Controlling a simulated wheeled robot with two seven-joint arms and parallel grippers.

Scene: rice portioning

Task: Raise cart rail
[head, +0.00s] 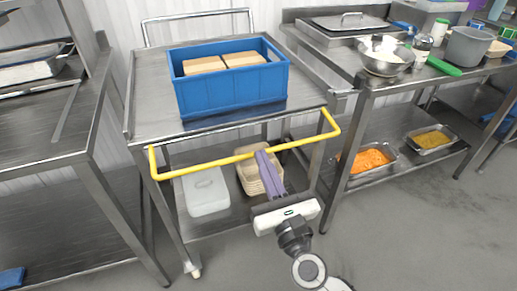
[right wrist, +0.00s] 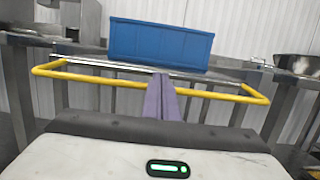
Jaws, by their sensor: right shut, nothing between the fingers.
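The steel cart (head: 150,95) stands in the middle of the head view. Its yellow U-shaped rail (head: 205,166) sticks out from the cart's near edge, about level with or slightly below the top. The rail also spans the right wrist view (right wrist: 100,79). My right gripper (head: 262,156) has purple fingers that are shut and empty. Its fingertips overlap the middle of the rail in both views; I cannot tell whether they touch it. The fingers hide a short piece of the rail. My left gripper is not in view.
A blue crate (head: 232,95) with brown boxes stands on the cart top. A clear lidded container (head: 205,192) and stacked beige trays (head: 247,180) sit on its lower shelf. Steel tables flank the cart; the right one holds a metal bowl (head: 385,62). The floor in front is clear.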

